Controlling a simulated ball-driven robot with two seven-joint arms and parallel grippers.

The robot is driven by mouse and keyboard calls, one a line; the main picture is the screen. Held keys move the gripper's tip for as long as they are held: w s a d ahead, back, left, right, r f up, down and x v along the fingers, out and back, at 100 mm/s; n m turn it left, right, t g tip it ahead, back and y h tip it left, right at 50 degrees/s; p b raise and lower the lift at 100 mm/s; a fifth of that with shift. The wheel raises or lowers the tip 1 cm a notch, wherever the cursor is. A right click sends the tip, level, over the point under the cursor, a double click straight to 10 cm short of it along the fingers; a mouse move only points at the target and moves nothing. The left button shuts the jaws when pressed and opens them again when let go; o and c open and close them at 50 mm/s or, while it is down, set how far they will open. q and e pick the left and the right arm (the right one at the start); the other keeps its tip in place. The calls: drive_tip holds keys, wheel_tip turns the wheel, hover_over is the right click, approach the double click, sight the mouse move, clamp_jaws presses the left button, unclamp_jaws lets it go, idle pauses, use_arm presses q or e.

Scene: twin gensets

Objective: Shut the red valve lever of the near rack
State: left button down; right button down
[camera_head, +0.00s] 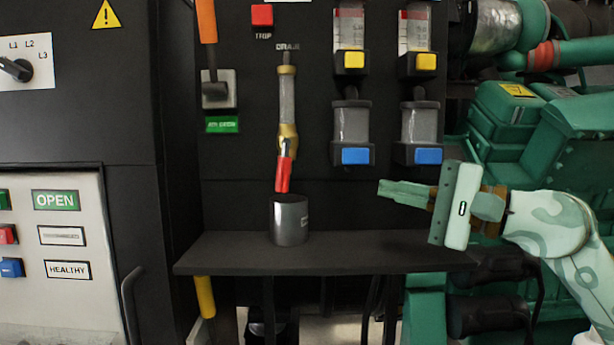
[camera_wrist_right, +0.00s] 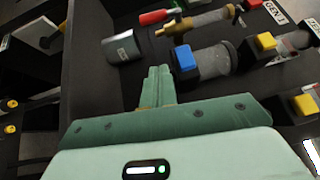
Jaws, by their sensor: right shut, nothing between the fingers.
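The red valve lever (camera_head: 283,174) hangs down from a brass valve (camera_head: 287,136) below a clear sight tube on the black rack panel (camera_head: 237,160). Its lower end is just above a grey metal cup (camera_head: 289,220). In the right wrist view the red lever (camera_wrist_right: 153,17) is at the top, beside the brass valve (camera_wrist_right: 180,28) and the cup (camera_wrist_right: 122,47). My right gripper (camera_head: 380,189) is shut and empty, to the right of the lever and apart from it, pointing left above the shelf. It also shows in the wrist view (camera_wrist_right: 159,69). My left gripper is not in view.
The black shelf (camera_head: 225,255) holds the cup and is otherwise bare. Two filter bowls with blue blocks (camera_head: 356,156) (camera_head: 428,156) hang right of the valve, above my gripper. An orange lever (camera_head: 206,20) is at upper left. Green machinery (camera_head: 560,150) stands at right.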

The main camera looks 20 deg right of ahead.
sight(284, 167)
drive_tip(key=s+a+p+x, duration=0.2)
drive_tip(key=p+x, duration=0.5)
drive_tip(key=x, duration=0.6)
drive_tip(key=shift+w+a, duration=0.2)
